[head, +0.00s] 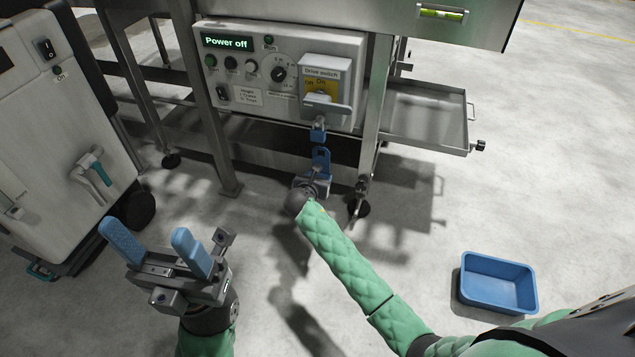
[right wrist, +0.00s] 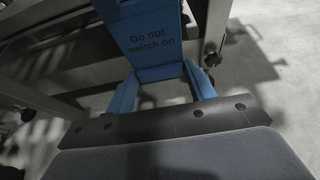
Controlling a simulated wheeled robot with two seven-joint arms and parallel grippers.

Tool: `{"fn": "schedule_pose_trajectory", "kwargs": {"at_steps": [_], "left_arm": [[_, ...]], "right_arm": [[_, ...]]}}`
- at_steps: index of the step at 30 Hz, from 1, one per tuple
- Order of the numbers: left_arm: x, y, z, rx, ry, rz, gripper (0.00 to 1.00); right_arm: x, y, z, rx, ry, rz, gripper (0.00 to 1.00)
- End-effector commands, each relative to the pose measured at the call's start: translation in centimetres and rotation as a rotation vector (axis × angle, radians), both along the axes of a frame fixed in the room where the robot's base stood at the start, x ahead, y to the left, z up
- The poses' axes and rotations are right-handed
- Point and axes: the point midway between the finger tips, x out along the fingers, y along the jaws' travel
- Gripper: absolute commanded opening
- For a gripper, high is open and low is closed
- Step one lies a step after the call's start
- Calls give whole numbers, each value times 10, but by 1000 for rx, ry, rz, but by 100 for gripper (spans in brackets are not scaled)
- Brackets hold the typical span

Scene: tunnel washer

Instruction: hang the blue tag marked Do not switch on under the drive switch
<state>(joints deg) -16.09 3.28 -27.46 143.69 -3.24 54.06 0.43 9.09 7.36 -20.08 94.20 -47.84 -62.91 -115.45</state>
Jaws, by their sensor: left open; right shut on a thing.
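The drive switch (head: 322,88) is on the right of the grey control panel, with a grey handle and a yellow plate. In the right wrist view the tag (right wrist: 150,38) reads "Do not switch on" and stands between the blue fingers of my right gripper (right wrist: 160,74). I cannot tell whether the tag touches anything above. My left gripper (head: 146,238) is open and empty at lower left.
The control panel (head: 240,97) shows "Power off" and sits in a steel frame. A metal tray (head: 425,125) juts out right of it. A white cabinet (head: 50,150) on wheels stands at left. A blue bin (head: 497,282) lies on the floor at right. The floor between is clear.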

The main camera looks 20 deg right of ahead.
Motion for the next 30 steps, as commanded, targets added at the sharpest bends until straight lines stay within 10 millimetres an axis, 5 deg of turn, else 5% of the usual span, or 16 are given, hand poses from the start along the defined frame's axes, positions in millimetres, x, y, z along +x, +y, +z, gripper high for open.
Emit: {"fn": "schedule_pose_trajectory", "kwargs": {"at_steps": [30], "left_arm": [[0,-1,-2,-5,-1,-9,65]], "right_arm": [[0,0,49,1,-1,1,32]]}}
